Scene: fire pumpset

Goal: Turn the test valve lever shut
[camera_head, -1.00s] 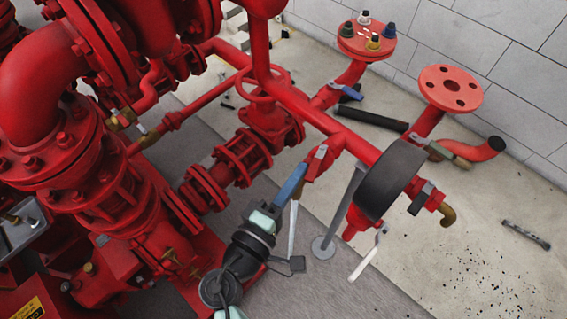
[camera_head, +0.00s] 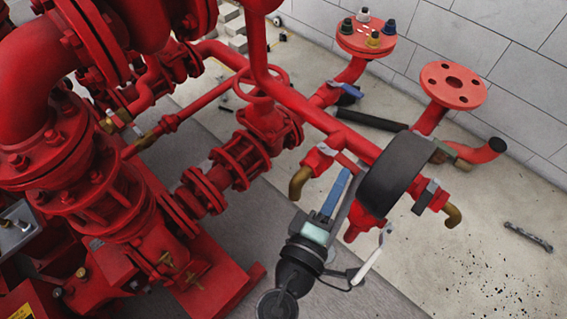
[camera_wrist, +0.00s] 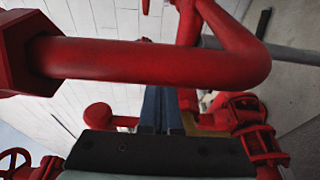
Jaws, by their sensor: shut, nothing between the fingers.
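My gripper (camera_head: 342,176), with blue fingers and a pale green body, is shut and empty. In the head view its tips are just below the red horizontal pipe, right of a small red valve (camera_head: 318,160) with a brass outlet. A pale lever (camera_head: 372,258) hangs slanting down to the right of my gripper. I cannot tell for certain which handle is the test valve lever, or whether my fingers touch one. In the wrist view the blue fingers (camera_wrist: 161,108) point up to a thick red pipe (camera_wrist: 150,62) that crosses in front and hides what lies behind their tips.
A black round disc (camera_head: 393,175) stands close right of my fingers. A second small valve (camera_head: 430,194) with a brass elbow is farther right. A red flange (camera_head: 455,85) stands behind. Large red pumps and pipes crowd the left. The pale floor at the right is mostly clear.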

